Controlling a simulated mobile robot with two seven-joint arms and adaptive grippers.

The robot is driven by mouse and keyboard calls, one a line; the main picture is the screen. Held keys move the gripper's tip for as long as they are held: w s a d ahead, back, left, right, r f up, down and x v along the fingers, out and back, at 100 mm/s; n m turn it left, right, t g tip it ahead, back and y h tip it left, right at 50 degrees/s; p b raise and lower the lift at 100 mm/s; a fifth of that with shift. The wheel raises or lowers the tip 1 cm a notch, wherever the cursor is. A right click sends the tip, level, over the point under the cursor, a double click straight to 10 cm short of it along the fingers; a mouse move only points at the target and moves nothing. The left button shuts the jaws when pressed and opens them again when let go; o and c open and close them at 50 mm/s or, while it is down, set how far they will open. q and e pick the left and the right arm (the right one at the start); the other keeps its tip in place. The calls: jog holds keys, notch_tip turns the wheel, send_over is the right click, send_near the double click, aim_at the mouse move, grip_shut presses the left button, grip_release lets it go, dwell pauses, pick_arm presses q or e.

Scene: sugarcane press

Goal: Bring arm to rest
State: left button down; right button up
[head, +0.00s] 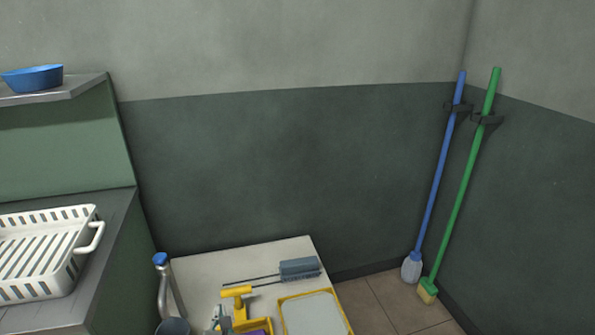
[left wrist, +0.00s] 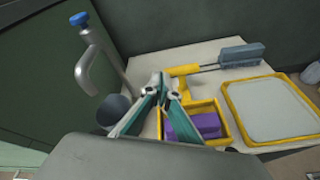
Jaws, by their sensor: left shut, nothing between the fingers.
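My left gripper (left wrist: 162,84) is shut and empty. Its teal-edged fingers meet in front of the yellow bin in the left wrist view. In the head view, the tip of my left gripper (head: 217,312) shows at the bottom edge, low over the white table (head: 197,268). The rest of that arm is out of the head view. My right gripper shows in neither view.
The table holds a yellow bin (left wrist: 222,122) with a purple block (left wrist: 195,126), a brush (head: 299,268), and a yellow-rimmed tray (head: 313,314). A blue-topped tap (head: 163,285) stands left. A white basket (head: 40,250) sits on the counter. Brooms lean right.

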pick_arm(q)
jog(key=s+r+m+t+h+p, duration=0.25)
jog(key=s+r+m+t, duration=0.25)
jog(key=r+m, duration=0.55)
jog(key=s+d+f+m+g+h+p, duration=0.1)
jog(key=s+d+f+m+h, duration=0.2)
jog(key=m, duration=0.4)
jog(key=s+d+f+m+g+h+p, duration=0.1)
jog(key=s+d+m+h, duration=0.15)
jog(key=s+m, duration=0.4)
jog(key=s+a+f+m+g+p, duration=0.1)
jog(key=s+a+f+m+g, duration=0.1)
jog(key=s+f+m, duration=0.3)
jog(key=s+a+f+m+g+p, duration=0.1)
jog(key=s+a+f+m+g, duration=0.2)
jog(key=s+m, duration=0.4)
notch_tip(320, 180, down, 2)
jog(key=m+g, duration=0.1)
jog(key=m, duration=0.2)
jog(key=shift+s+y, duration=0.4)
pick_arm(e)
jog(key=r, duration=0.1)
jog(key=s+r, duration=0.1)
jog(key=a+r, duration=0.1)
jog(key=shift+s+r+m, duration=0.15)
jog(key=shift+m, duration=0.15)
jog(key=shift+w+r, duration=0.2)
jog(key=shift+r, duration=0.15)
